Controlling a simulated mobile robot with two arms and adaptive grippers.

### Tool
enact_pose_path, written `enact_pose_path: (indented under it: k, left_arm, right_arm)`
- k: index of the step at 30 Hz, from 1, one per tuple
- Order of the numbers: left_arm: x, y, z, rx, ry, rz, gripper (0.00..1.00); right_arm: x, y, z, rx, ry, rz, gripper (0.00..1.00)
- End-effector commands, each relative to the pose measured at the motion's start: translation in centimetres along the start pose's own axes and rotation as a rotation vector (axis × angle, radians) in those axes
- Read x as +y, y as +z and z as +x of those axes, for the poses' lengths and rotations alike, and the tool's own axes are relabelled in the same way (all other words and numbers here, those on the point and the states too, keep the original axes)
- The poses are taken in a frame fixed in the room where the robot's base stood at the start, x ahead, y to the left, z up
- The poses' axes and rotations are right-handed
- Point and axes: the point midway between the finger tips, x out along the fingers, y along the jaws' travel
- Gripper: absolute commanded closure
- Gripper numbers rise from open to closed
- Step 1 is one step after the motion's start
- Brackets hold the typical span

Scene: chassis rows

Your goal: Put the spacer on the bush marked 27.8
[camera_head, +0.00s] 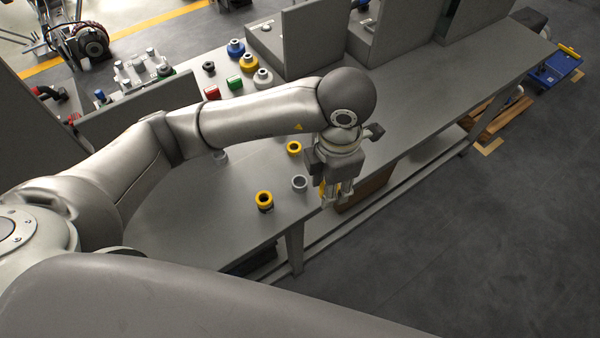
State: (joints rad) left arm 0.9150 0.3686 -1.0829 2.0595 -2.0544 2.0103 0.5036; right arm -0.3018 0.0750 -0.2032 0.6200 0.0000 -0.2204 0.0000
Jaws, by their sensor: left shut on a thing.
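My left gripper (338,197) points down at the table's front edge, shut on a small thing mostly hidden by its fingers. A bit of yellow (322,188) shows at the fingers; I cannot tell whether it is the spacer. Left of the gripper, a pale grey ring-shaped part (299,184) stands on the table, apart from it. A yellow ring-shaped part with a dark centre (264,200) stands further left, and another yellow one (294,148) stands behind. The markings are too small to read, so I cannot tell which is the bush marked 27.8. My right gripper is not in view.
The grey table (215,225) has free room at its front left. Upright grey panels (318,40) stand at the back. Red (212,93), green (235,83), yellow and blue parts stand behind my left arm. A brown box (365,190) is below the table edge.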

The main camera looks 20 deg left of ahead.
Motion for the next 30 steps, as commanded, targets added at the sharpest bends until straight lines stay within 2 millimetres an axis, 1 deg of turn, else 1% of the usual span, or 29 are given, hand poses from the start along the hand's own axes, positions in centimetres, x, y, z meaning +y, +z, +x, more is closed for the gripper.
enact_pose_path:
  k: [1,5,6,8,9,12,15,20,23,24,26,30]
  left_arm:
    - [1.3,-0.4,0.6,0.005,-0.005,-0.01,0.89]
    - [4.4,-1.0,2.1,0.006,-0.005,-0.008,0.89]
    - [5.4,-1.1,2.3,0.006,-0.004,-0.007,0.89]
    - [6.9,-1.4,3.0,0.007,-0.002,-0.006,0.89]
    - [7.4,-1.5,3.9,0.009,-0.004,-0.004,0.89]
    - [8.8,-1.7,5.7,0.007,-0.003,-0.003,0.89]
    - [9.9,-1.9,7.0,0.004,-0.001,0.0,0.89]
    - [10.6,-1.9,8.0,0.001,-0.002,0.001,0.89]
    - [11.4,-2.1,9.0,0.004,-0.001,0.0,0.89]
    - [11.2,-2.1,9.5,0.005,-0.006,0.001,0.89]
    - [11.1,-2.1,10.4,0.005,-0.005,0.002,0.89]
    - [11.2,-2.0,11.7,0.001,-0.002,0.003,0.89]
  right_arm:
    - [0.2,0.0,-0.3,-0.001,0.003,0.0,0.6]
    - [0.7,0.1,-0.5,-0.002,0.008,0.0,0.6]
    - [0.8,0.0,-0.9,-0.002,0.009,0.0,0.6]
    - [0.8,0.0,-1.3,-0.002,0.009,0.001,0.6]
    - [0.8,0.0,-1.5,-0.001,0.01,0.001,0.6]
    - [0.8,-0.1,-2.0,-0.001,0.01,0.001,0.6]
    - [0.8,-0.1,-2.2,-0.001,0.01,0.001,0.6]
    - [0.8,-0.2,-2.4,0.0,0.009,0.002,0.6]
    - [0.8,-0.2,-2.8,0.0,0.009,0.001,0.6]
    - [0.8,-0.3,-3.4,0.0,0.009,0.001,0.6]
    - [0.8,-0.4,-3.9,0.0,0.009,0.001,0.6]
    - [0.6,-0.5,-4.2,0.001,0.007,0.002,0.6]
